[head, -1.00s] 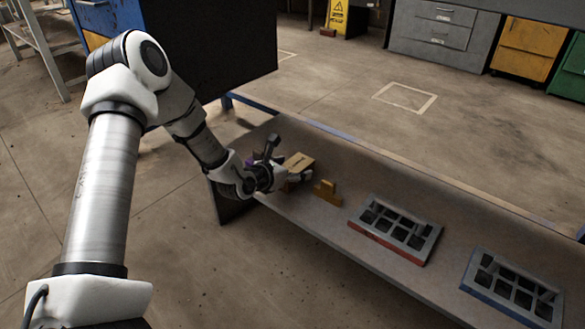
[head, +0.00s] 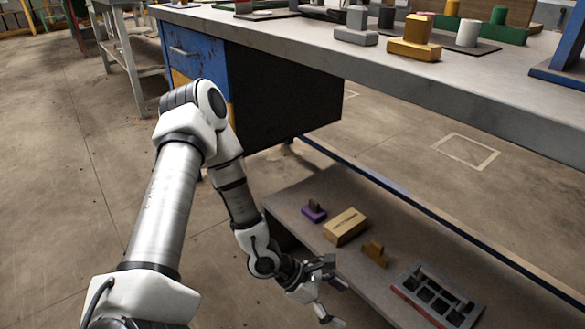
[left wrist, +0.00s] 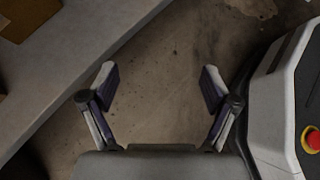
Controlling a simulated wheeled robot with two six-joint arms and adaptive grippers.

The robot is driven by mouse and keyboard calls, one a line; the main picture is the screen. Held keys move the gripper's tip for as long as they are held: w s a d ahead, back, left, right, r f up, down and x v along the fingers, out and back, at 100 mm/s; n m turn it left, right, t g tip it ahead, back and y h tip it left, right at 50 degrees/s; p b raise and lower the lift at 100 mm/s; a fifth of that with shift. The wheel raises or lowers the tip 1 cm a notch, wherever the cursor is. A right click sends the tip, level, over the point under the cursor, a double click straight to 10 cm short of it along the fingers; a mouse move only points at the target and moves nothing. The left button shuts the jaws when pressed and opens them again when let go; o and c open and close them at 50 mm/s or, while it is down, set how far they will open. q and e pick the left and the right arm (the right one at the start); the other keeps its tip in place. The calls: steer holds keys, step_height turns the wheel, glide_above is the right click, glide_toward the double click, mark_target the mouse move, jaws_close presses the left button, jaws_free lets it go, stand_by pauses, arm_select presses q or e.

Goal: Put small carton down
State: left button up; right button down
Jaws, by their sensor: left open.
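The small carton (head: 346,227) is a tan box with dark print on it. It rests on the low grey shelf (head: 300,190), between a purple piece and an orange-brown piece. My left gripper (head: 337,301) is open and empty, in front of the shelf's near edge and apart from the carton. In the left wrist view its two fingers (left wrist: 160,85) are spread over bare floor. My right gripper is not in view.
A purple piece (head: 314,212) and an orange-brown piece (head: 375,254) flank the carton. A workbench (head: 470,85) with several pieces stands above and behind.

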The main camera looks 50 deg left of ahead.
arm_select(q)
steer(key=s+a+f+m+g+y, duration=0.1)
steer(key=s+f+m+g+y, duration=0.15)
steer(key=s+m+g, duration=0.35)
steer(key=s+f+m+g+y, duration=0.1)
steer(key=s+f+m+y, duration=0.15)
steer(key=s, duration=0.45)
steer(key=s+a+f+m+g+y, duration=0.1)
steer(key=s+f+m+g, duration=0.3)
steer(key=s+m, duration=0.25)
steer(key=w+f+m+t, duration=0.1)
steer(key=m, duration=0.2)
steer(key=w+d+f+m+t+y, duration=0.1)
steer(key=m+t, duration=0.1)
steer(key=m, duration=0.1)
steer(key=w+d+f+m+t+y, duration=0.1)
steer(key=f+m, duration=0.1)
steer(key=m, duration=0.2)
steer(key=shift+w+d+t, duration=0.15)
steer(key=shift+w+t, duration=0.1)
steer(key=shift+t, duration=0.15)
